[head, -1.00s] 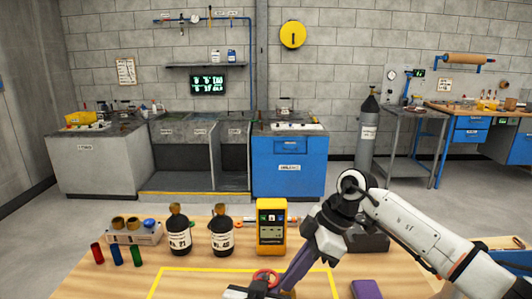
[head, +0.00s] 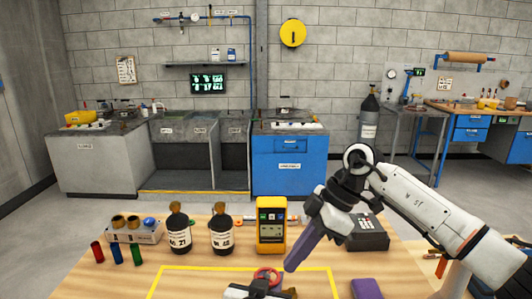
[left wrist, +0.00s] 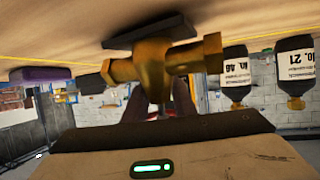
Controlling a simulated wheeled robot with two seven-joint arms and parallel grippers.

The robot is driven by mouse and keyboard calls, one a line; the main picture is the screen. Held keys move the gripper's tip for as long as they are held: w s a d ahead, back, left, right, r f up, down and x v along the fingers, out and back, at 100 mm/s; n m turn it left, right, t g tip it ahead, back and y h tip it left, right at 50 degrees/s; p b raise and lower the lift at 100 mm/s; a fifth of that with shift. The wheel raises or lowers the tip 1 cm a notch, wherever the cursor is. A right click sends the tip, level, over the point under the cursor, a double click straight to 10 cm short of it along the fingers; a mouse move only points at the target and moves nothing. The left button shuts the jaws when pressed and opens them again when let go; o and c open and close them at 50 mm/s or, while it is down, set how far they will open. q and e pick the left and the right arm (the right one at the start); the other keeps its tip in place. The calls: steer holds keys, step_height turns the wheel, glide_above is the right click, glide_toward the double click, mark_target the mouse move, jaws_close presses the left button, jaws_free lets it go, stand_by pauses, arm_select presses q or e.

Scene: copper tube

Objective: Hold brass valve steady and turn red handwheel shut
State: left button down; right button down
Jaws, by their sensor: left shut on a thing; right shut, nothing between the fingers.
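The red handwheel (head: 266,274) shows at the bottom of the head view, near the front of the yellow-taped area on the wooden table. The brass valve body (left wrist: 155,66) fills the upper middle of the left wrist view, which is upside down, with a dark plate against it. My left gripper (left wrist: 162,100) is shut on the brass valve; in the head view only a dark part of it shows at the bottom edge. My right gripper (head: 290,266) is shut and empty, its purple fingers pointing down just right of and above the handwheel, apparently apart from it.
A yellow meter (head: 271,226) and two dark bottles (head: 179,232) (head: 221,234) stand behind the taped area (head: 200,268). Coloured vials (head: 115,255) and a small rack (head: 134,235) are at left. A grey keypad device (head: 368,236) and a purple block (head: 367,289) are at right.

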steer(key=shift+w+r, duration=0.1)
steer(key=shift+r, duration=0.55)
steer(key=shift+w, duration=0.1)
steer(key=w+f, duration=0.3)
steer(key=f, duration=0.3)
steer(key=shift+w+f, duration=0.2)
stand_by(0.4)
steer(key=shift+s+a+r, duration=0.1)
steer(key=shift+s+a, duration=0.2)
steer(key=shift+a, duration=0.3)
stand_by(0.5)
steer(key=shift+s, duration=0.1)
steer(key=shift+s+d, duration=0.1)
steer(key=shift+s, duration=0.7)
